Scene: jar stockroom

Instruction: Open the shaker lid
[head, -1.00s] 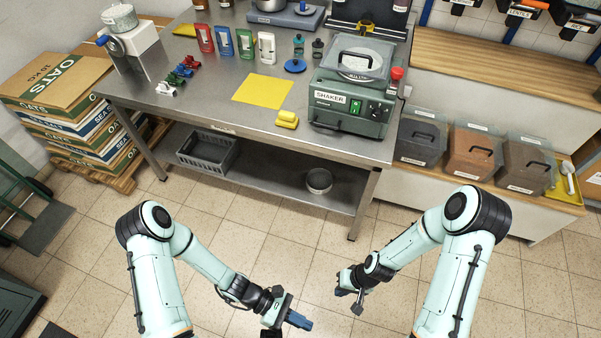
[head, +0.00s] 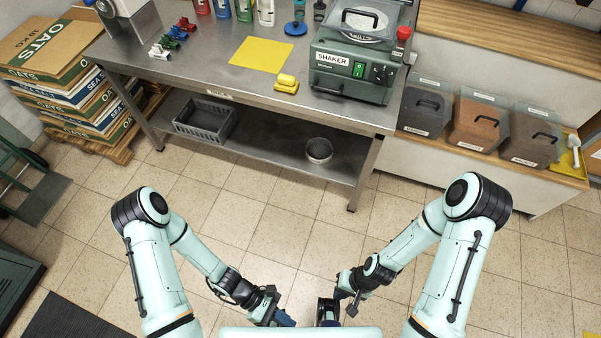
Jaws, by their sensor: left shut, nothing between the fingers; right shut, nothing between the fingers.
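The shaker (head: 349,76) is a dark green machine on the right end of the steel table, with a "SHAKER" label and a lit green switch on its front. Its lid (head: 366,20) is a clear cover with a dark handle, and it looks closed over a pale round item. My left gripper (head: 285,321) is low at the bottom of the view, over the floor, shut and empty. My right gripper (head: 338,295) is just right of it, also shut and empty. Both are well short of the table and far from the lid.
The steel table (head: 200,75) holds a yellow sheet (head: 261,54), a yellow block (head: 286,83) and small coloured clamps (head: 173,38). A grey crate (head: 205,120) and a metal bowl (head: 319,151) sit on its lower shelf. Lidded bins (head: 479,122) stand right. Floor before the table is clear.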

